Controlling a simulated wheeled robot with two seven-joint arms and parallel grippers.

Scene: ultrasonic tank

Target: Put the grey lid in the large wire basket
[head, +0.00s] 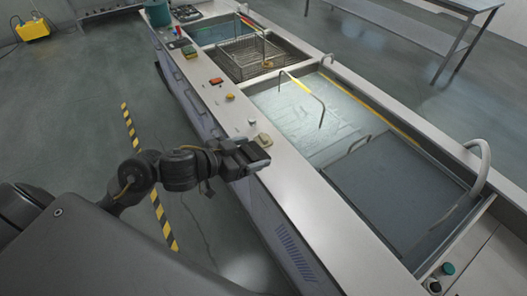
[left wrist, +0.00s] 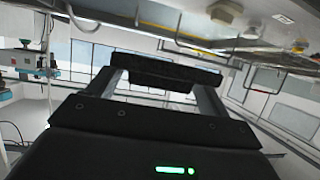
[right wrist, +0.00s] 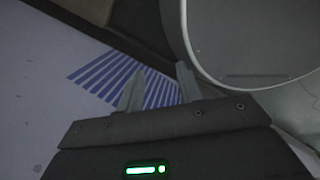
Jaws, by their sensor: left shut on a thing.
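The large wire basket (head: 238,68) stands at the far end of the bench, in the far tank. My left gripper (head: 252,158) is over the bench's near edge, well short of the basket. It is shut on a dark, flat, bar-like thing, which I take to be the grey lid; in the left wrist view the lid (left wrist: 165,73) spans the space between the fingers. Its full shape is hidden by the angle. My right gripper (right wrist: 158,88) shows only in the right wrist view, with its fingers apart and nothing between them.
Open tanks with a wire handle (head: 305,88) lie beyond the left gripper. A pale block (head: 263,140), a yellow knob (head: 230,97) and an orange piece (head: 216,81) sit along the near ledge. A curved pipe (head: 482,165) rises at the right.

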